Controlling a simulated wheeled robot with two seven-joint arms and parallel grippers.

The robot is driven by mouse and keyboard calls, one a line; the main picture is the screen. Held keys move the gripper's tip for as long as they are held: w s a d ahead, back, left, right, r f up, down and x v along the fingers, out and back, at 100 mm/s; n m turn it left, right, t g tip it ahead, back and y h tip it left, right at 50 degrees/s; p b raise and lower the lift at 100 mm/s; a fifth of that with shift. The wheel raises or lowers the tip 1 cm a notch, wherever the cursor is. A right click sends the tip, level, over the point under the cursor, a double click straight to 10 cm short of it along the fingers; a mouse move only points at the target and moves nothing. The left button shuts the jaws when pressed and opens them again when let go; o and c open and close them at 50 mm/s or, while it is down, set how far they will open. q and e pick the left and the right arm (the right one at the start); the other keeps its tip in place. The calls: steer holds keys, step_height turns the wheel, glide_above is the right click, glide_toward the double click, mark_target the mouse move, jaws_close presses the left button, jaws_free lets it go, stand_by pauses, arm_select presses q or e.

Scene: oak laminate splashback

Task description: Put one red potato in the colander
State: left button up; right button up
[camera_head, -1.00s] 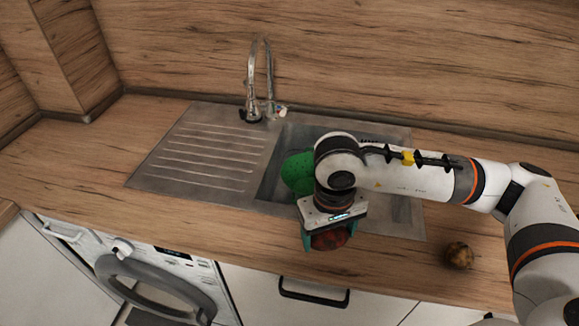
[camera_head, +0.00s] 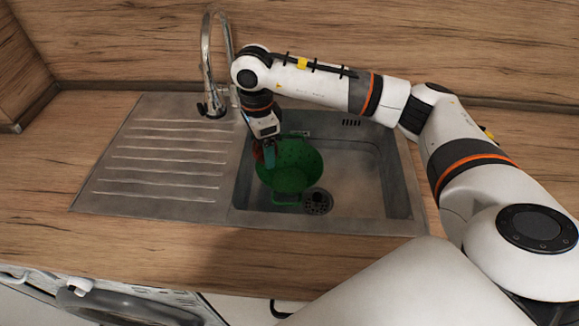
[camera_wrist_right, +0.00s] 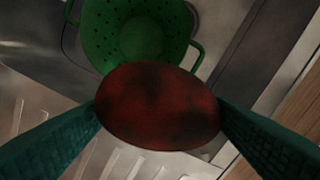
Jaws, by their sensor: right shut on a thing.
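The green colander (camera_head: 289,168) sits in the sink basin, near its left side. It also shows at the top of the right wrist view (camera_wrist_right: 138,35), with holes in its wall and a handle on each side; the part of its inside that shows holds nothing. My right gripper (camera_head: 265,155) is at the colander's left rim in the head view. It is shut on a red potato (camera_wrist_right: 158,106), which shows large between the two teal fingers in the right wrist view. In the head view the potato (camera_head: 257,151) is mostly hidden behind the gripper. My left gripper is not in view.
The steel sink (camera_head: 398,190) has a drain (camera_head: 317,202) right of the colander and a ridged drainboard (camera_head: 160,160) on the left. The tap (camera_head: 210,70) stands behind, close to my right wrist. My right arm crosses the back of the basin.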

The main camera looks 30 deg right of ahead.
steer(key=w+d+f+m+b, duration=0.2)
steer(key=w+d+m, duration=0.35)
steer(key=m, duration=0.75)
steer(key=f, duration=0.2)
steer(key=w+a+f+p, duration=0.1)
steer(key=f, duration=0.2)
steer(key=f+p, duration=0.1)
steer(key=f, duration=0.2)
steer(key=shift+w+a+f, duration=0.2)
steer(key=shift+f, duration=0.4)
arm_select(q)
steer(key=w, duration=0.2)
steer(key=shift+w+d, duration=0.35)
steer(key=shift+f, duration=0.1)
